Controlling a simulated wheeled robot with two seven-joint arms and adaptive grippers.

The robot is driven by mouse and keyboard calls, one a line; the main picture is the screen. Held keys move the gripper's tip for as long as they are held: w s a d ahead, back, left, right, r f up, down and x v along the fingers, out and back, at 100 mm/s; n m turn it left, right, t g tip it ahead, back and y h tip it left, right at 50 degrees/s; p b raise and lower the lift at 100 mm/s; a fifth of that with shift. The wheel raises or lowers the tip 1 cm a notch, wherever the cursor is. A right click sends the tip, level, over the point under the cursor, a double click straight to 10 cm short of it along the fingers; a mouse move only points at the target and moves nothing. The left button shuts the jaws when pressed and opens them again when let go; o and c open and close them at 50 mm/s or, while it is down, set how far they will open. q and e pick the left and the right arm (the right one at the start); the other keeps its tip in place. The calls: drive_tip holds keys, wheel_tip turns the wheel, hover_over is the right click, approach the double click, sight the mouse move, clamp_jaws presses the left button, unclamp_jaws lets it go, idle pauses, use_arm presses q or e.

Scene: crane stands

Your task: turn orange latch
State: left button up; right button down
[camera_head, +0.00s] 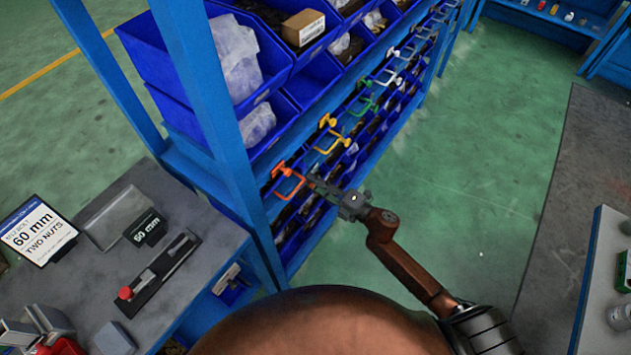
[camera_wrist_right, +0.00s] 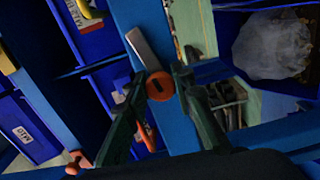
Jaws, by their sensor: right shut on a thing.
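The orange latch (camera_head: 289,185) is a bent bar with a round knob, on the front of the blue rack at its near end. My right gripper (camera_head: 316,184) reaches it from the right, its fingertips at the latch. In the right wrist view, the round orange knob (camera_wrist_right: 158,87) with a dark slot sits between the two dark fingers, and the gripper is shut on the latch. The fingers hide part of the latch bar. My left gripper is not in view.
Yellow (camera_head: 329,140), green (camera_head: 362,104) and white latches follow farther along the rack (camera_head: 207,95). Blue bins hold bagged parts (camera_head: 236,55) and a cardboard box (camera_head: 303,28). A grey bench (camera_head: 205,262) stands left, with a "60 mm" sign (camera_head: 38,230). Green floor right of the rack is clear.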

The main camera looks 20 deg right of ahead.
drive_tip(key=shift+d+m+p, duration=0.1)
drive_tip(key=shift+m+p, duration=0.7)
drive_tip(key=shift+m, duration=0.4)
drive_tip(key=c, duration=1.6)
unclamp_jaws()
drive_tip(key=v, duration=1.2)
